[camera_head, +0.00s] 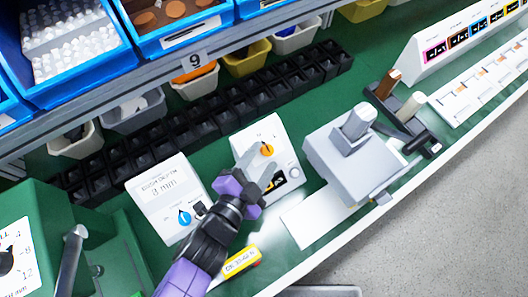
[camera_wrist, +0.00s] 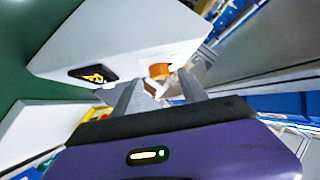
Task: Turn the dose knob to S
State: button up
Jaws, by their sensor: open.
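A white box (camera_head: 262,129) stands on the green bench with an orange knob (camera_head: 267,150) on its face. My gripper (camera_head: 257,168) reaches over this box, with its grey fingers close to the orange knob. In the wrist view the orange knob (camera_wrist: 160,70) shows just beyond and between the open fingers (camera_wrist: 158,88). I cannot tell whether a finger touches it. The letters around the knob are too small or hidden to read, so its setting cannot be told.
A second white box (camera_head: 155,186) with a blue knob (camera_head: 184,217) stands to the left. A grey machine (camera_head: 345,160) stands to the right. A yellow tag (camera_head: 241,261) lies near the bench's front edge. Black bins (camera_head: 215,125) line the back, below a shelf with blue bins (camera_head: 75,75).

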jog(key=shift+w+d+f, duration=0.2)
jog(key=shift+w+d, duration=0.15)
jog(key=shift+w, duration=0.25)
grip_shut()
